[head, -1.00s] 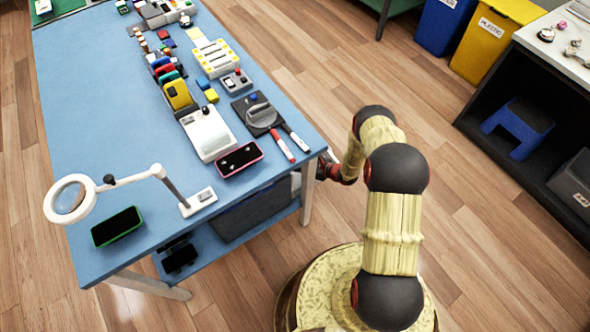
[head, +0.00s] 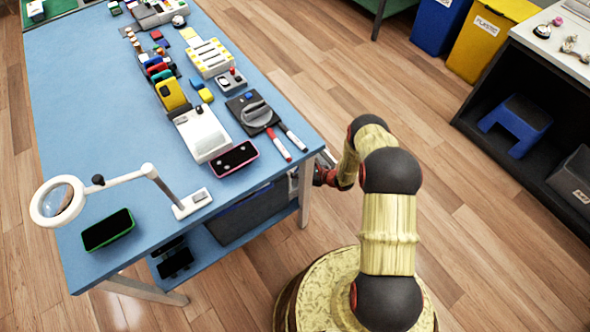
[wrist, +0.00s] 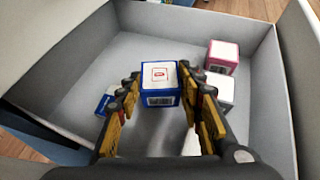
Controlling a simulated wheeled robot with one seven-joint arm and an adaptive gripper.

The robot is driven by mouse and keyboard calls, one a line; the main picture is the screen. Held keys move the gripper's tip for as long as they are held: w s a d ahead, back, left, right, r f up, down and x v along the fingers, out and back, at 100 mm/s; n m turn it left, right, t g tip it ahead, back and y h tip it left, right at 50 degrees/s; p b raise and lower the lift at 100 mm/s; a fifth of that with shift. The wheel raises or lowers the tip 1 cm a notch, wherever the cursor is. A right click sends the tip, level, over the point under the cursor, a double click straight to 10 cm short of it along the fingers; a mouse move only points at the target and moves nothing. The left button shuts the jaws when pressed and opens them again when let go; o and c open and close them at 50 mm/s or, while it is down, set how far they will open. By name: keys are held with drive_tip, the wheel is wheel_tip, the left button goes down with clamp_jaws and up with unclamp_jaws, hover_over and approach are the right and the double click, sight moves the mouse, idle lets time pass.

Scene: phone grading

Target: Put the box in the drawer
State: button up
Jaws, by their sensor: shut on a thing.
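My gripper (wrist: 160,82) is shut on a blue box (wrist: 160,98) with a white top and a red mark, in the wrist view. The box is over the grey open drawer (wrist: 284,75), within its walls; I cannot tell whether it touches the floor. In the head view my gripper is low beside the table's right edge, largely hidden by the arm and tabletop, and the held box cannot be made out.
In the drawer are a pink box (wrist: 222,56), a grey-white box (wrist: 219,88) and another blue box (wrist: 103,102) at the left. The blue table (head: 90,140) carries several phones and tools.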

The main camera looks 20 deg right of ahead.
drive_tip(key=shift+f, duration=0.3)
drive_tip(key=o, duration=1.1)
drive_tip(key=shift+o, duration=0.2)
drive_tip(key=shift+r+p, duration=0.3)
drive_tip(key=shift+r, duration=0.2)
drive_tip(key=p+v, duration=0.4)
drive_tip(key=v, duration=0.8)
drive_tip(key=shift+r, duration=0.1)
